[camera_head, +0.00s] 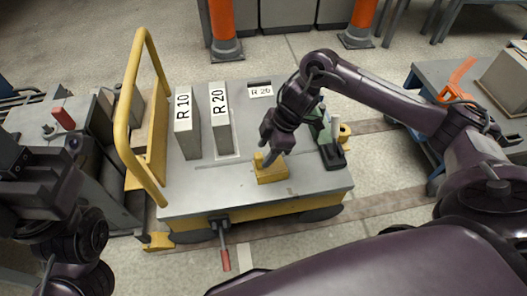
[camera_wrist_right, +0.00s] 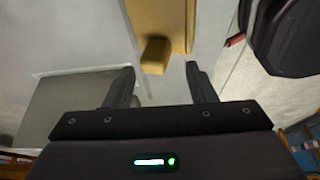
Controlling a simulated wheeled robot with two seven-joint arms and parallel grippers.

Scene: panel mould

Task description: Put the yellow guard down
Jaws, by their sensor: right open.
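The yellow guard (camera_head: 272,175) is a small yellow block with a raised knob, sitting on the grey top of the cart near its front edge. In the right wrist view, the guard (camera_wrist_right: 157,18) shows at the top, with its knob (camera_wrist_right: 155,55) towards me. My right gripper (camera_head: 271,158) is directly at the guard. In the wrist view, its fingers (camera_wrist_right: 160,73) are apart, one to each side of the knob's line, with a visible gap and nothing clamped. Dark parts of my left arm show at the left edge; its fingers cannot be made out.
Two upright panels, R 10 (camera_head: 187,133) and R 20 (camera_head: 221,125), stand on the cart top (camera_head: 205,190), with an R 20 label (camera_head: 260,91) behind. A green and black item (camera_head: 331,150) stands at right. A yellow handrail (camera_head: 128,100) rises along the left side.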

